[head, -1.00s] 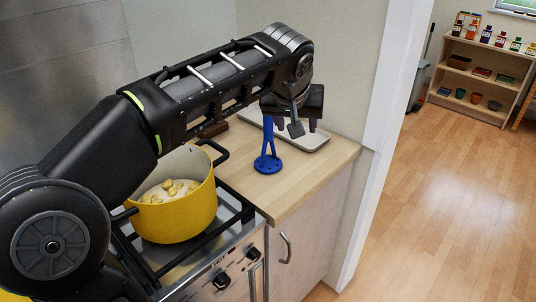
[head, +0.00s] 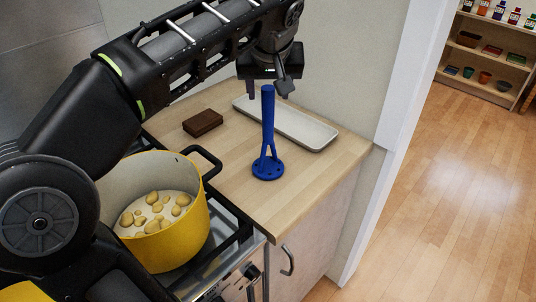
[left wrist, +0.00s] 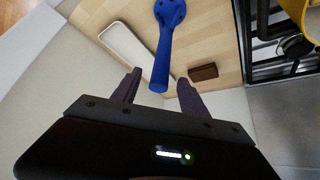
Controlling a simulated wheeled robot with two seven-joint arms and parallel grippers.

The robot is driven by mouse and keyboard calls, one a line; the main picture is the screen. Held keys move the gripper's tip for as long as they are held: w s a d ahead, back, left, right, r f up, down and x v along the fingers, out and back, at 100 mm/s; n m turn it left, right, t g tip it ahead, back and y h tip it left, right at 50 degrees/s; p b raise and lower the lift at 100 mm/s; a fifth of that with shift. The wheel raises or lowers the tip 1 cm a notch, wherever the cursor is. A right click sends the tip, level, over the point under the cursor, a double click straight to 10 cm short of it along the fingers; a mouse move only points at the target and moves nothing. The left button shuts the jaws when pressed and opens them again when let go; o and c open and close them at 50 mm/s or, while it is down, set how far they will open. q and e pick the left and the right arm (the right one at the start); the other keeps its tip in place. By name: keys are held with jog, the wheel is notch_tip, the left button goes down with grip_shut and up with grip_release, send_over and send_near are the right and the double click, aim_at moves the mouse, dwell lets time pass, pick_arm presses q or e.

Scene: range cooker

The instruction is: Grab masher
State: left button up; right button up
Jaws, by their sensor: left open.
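The blue masher (head: 268,135) stands upright on its round perforated head on the wooden counter, handle pointing up. My left gripper (head: 268,92) is open just behind and around the height of the handle's top in the head view. In the left wrist view, the masher (left wrist: 164,50) shows with its handle end between and just beyond the two open fingers of the left gripper (left wrist: 158,88). I see no contact with the handle. My right gripper is not in view.
A yellow pot (head: 178,235) with potatoes stands on the stove to the left of the masher. A brown block (head: 203,123) and a pale tray (head: 300,128) lie on the counter (head: 225,175). A wall is close behind.

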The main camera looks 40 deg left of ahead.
pick_arm(q)
jog(key=shift+x, duration=1.25)
send_over(268, 133)
jog(key=w+a, duration=0.2)
jog(key=shift+f, duration=2.25)
jog(key=shift+w+p, duration=0.1)
jog(key=shift+p, duration=0.3)
grip_shut()
jog(key=shift+r, duration=0.1)
